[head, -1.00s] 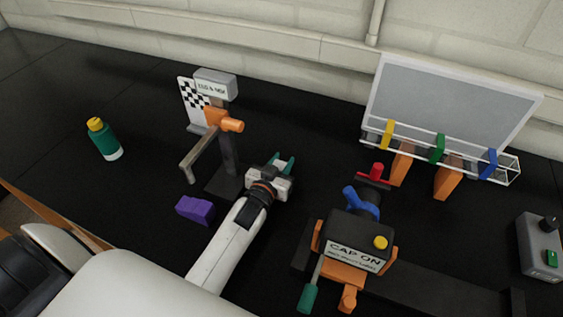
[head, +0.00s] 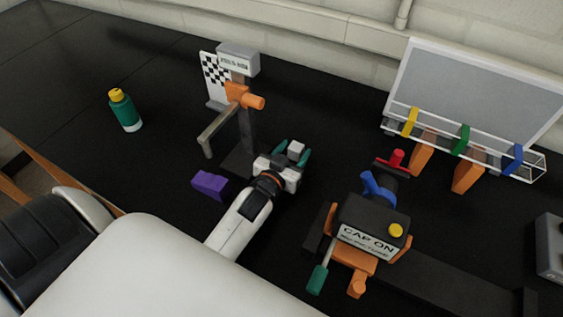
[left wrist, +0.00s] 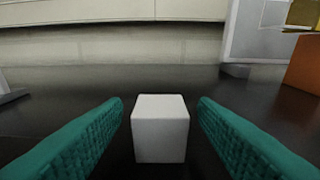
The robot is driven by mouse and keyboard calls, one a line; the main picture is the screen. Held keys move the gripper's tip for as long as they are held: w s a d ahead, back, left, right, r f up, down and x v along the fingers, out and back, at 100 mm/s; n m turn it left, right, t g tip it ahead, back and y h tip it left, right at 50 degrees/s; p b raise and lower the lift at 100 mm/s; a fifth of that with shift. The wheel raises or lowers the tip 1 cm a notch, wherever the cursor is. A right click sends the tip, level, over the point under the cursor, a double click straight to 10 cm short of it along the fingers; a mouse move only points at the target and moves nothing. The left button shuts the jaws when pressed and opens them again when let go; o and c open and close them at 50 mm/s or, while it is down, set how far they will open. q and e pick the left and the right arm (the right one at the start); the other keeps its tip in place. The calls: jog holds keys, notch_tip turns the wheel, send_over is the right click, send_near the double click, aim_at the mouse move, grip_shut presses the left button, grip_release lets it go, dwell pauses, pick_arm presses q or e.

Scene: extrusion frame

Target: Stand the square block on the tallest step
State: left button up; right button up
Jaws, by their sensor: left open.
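A small white square block (head: 296,147) sits on the black table, at the fingertips of my left gripper (head: 291,155). In the left wrist view the block (left wrist: 160,128) stands upright and centred between the two teal fingers, with a gap on each side. My left gripper is open, and its fingers do not appear to touch the block. A small purple piece with an uneven top (head: 209,184) lies left of my left gripper; it may be the steps, but its step heights are hard to tell. My right gripper is not in view.
A dark post with an orange clamp (head: 245,96) and grey arm stands just behind the gripper. A "CAP ON" fixture (head: 369,228) is to the right. A rack with coloured clips (head: 461,139) stands at back right. A green bottle (head: 124,110) is far left.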

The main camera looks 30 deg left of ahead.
aim_at(296, 147)
pick_arm(q)
jog(key=s, duration=0.5)
jog(key=s+r+b, duration=0.1)
jog(key=s, duration=0.1)
jog(key=shift+s+d, duration=0.2)
jog(key=shift+o, duration=0.5)
jog(key=shift+s+r, duration=0.2)
jog(key=shift+w+a+r+g+p, duration=0.15)
jog(key=shift+r+g+p, duration=0.35)
jog(key=shift+r+p, duration=0.3)
jog(key=shift+w+r+g+p, duration=0.15)
jog(key=shift+r+g+p, duration=0.3)
jog(key=shift+r+g, duration=0.2)
jog(key=shift+w, duration=0.1)
jog(key=shift+g, duration=0.25)
jog(key=p+x, duration=0.1)
jog(key=x, duration=0.5)
jog(key=shift+w+f, duration=0.15)
jog(key=shift+w, duration=0.05)
jog(key=p+x, duration=0.2)
jog(key=x, duration=0.2)
jog(key=shift+w+f, duration=0.3)
jog(key=shift+w, duration=0.3)
